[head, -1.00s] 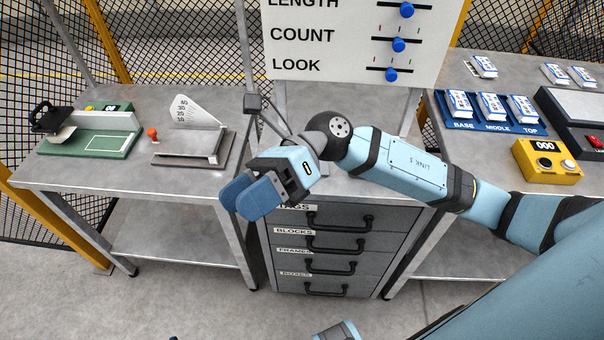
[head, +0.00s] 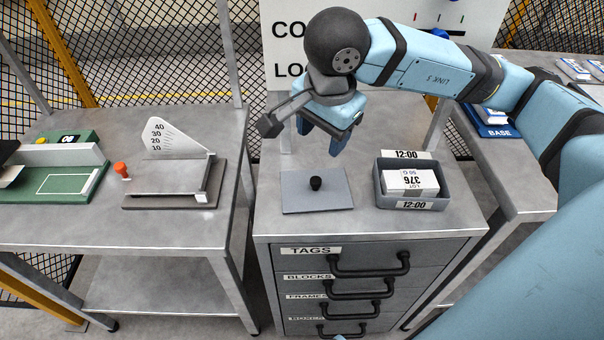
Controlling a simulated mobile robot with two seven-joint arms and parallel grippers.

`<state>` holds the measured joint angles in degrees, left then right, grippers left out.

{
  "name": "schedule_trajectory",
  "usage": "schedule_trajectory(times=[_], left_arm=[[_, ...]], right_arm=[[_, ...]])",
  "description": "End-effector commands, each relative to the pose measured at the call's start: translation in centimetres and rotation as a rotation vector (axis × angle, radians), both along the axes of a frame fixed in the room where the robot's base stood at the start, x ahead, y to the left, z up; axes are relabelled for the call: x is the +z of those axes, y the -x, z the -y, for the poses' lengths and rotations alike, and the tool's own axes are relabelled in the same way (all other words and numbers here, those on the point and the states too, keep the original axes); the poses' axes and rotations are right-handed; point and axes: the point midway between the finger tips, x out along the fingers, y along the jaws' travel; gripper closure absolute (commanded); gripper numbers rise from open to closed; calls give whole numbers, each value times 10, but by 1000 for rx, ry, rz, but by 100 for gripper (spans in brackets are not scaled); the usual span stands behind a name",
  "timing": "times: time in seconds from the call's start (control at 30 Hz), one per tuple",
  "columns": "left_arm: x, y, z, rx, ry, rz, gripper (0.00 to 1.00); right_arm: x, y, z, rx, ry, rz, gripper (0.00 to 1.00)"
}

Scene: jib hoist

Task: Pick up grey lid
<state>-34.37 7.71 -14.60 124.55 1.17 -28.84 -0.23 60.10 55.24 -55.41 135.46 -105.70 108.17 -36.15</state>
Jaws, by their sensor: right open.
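The grey lid (head: 300,197) lies flat on top of the drawer cabinet (head: 268,222). It is a thin square plate with a black knob (head: 316,183) standing up in its middle. My right gripper (head: 328,138) is above and behind the lid, apart from it, with its blue fingers pointing down. It is open and empty. My left gripper is not in view.
A grey open box (head: 447,190) holding a white labelled block (head: 409,180) stands just right of the lid, marked 12:00. The left bench carries a scale (head: 172,181) and a green device (head: 60,167). Drawer handles (head: 370,264) stick out in front.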

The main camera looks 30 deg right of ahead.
Motion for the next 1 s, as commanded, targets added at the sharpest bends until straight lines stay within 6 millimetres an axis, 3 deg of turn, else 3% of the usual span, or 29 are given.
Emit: schedule_trajectory(times=[0.2,0.4,0.67,1.0], left_arm=[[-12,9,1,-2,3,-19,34],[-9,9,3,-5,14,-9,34],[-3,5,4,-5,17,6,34],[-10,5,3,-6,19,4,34]], right_arm=[[-38,-5,3,-3,2,-4,44],[-72,-11,4,-2,1,-3,44],[-88,-13,4,0,0,-2,44],[-132,-20,6,-2,0,-2,44]])
